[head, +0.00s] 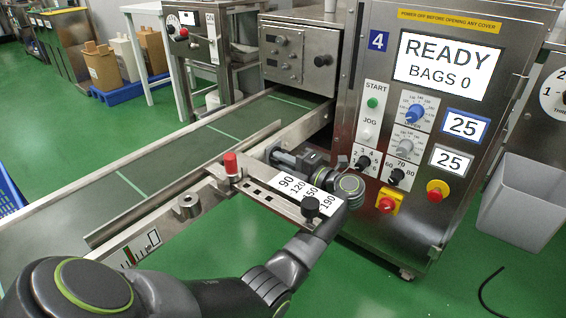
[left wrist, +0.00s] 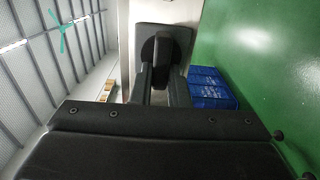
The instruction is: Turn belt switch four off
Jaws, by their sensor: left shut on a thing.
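My left gripper (head: 284,158) reaches in from the right, against the side of the conveyor belt (head: 190,155) of the machine marked 4. In the left wrist view, its two fingers (left wrist: 161,80) are shut on the black switch knob (left wrist: 158,46), which has a raised grip bar. The knob sits on a dark square plate (left wrist: 180,33) fixed to a pale surface. In the head view the gripper and wrist hide the knob, and I cannot read any on or off mark. My right gripper is not in view.
The machine's panel (head: 375,115) stands close to my left wrist, with knobs, buttons and a READY screen (head: 448,66). A metal scale bar (head: 270,198) and a red-capped post (head: 231,165) are beside the forearm. A grey bin (head: 520,210) stands right. Blue crates (left wrist: 210,90) show in the wrist view.

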